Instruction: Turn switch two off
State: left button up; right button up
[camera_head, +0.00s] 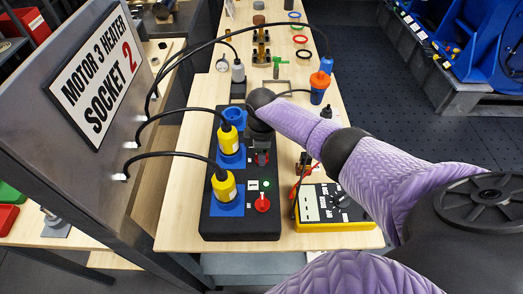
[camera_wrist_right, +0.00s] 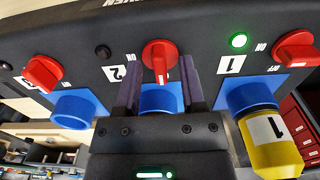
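The black socket box (camera_head: 213,222) carries red rotary switches and blue sockets. My right gripper (camera_head: 262,157) is over the box at switch two, which it hides in the head view. In the right wrist view, red switch two (camera_wrist_right: 160,57) is just beyond the fingertips (camera_wrist_right: 160,78). The fingers are apart, with gaps beside the knob; contact cannot be told. The knob's white mark points down in that view. The indicator (camera_wrist_right: 103,52) by label 2 is dark. Switch one (camera_wrist_right: 295,50) has a green lit lamp (camera_wrist_right: 238,40). Switch three (camera_wrist_right: 42,73) sits left. My left gripper is out of view.
Yellow plugs (camera_head: 225,138) (camera_head: 223,186) with black cables stand in two sockets; the far blue socket (camera_head: 235,118) is empty. A yellow multimeter (camera_head: 335,207) lies right of the box. A blue-orange plug (camera_head: 319,86) stands behind. A grey sign panel (camera_head: 60,140) rises at left.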

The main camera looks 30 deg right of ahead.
jog(key=shift+r, duration=0.25)
notch_tip(320, 180, up, 9)
jog(key=p, duration=0.3)
jog(key=shift+r, duration=0.2)
